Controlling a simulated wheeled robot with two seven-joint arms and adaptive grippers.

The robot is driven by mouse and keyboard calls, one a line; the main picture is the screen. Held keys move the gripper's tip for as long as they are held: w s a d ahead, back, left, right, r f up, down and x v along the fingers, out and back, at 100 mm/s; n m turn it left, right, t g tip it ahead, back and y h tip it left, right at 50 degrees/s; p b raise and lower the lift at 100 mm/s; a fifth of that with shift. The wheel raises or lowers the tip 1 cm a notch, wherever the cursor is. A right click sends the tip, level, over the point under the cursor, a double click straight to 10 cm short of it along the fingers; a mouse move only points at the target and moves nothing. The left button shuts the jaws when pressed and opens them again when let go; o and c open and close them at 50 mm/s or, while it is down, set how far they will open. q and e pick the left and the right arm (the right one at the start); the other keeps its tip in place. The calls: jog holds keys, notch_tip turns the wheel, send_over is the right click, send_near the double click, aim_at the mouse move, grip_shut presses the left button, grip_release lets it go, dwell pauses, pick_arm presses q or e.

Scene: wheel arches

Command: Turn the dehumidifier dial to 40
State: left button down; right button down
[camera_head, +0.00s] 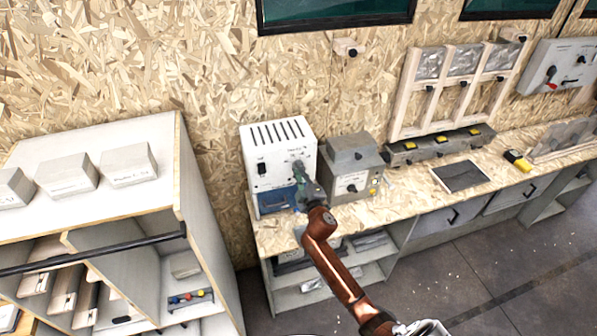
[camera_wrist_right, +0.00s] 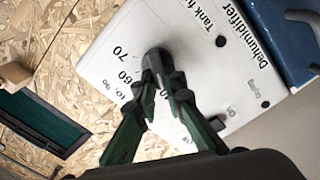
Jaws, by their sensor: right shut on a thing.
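The dehumidifier (camera_head: 258,150) is a white box with dark vent slots on top and a blue lower part. It stands at the left end of the wooden bench. In the right wrist view its white front (camera_wrist_right: 180,28) carries printed numbers, 70 and 60 among them. My right gripper (camera_head: 299,172) is at this front. In the wrist view the green fingers of the gripper (camera_wrist_right: 167,88) are shut on the dark dial (camera_wrist_right: 153,62). The fingers cover part of the scale, and I cannot tell which number the dial points to. My left gripper is not in view.
A grey box (camera_head: 352,160) stands close to the right of the dehumidifier on the bench (camera_head: 412,205). A white shelf unit (camera_head: 205,215) stands to the left, with a dark rail across its front. Floor (camera_head: 455,270) is open in front of the bench.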

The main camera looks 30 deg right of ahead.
jog(key=c, duration=2)
grip_release()
jog(key=shift+s, duration=0.1)
jog(key=v, duration=1.2)
jog(key=shift+a, duration=0.1)
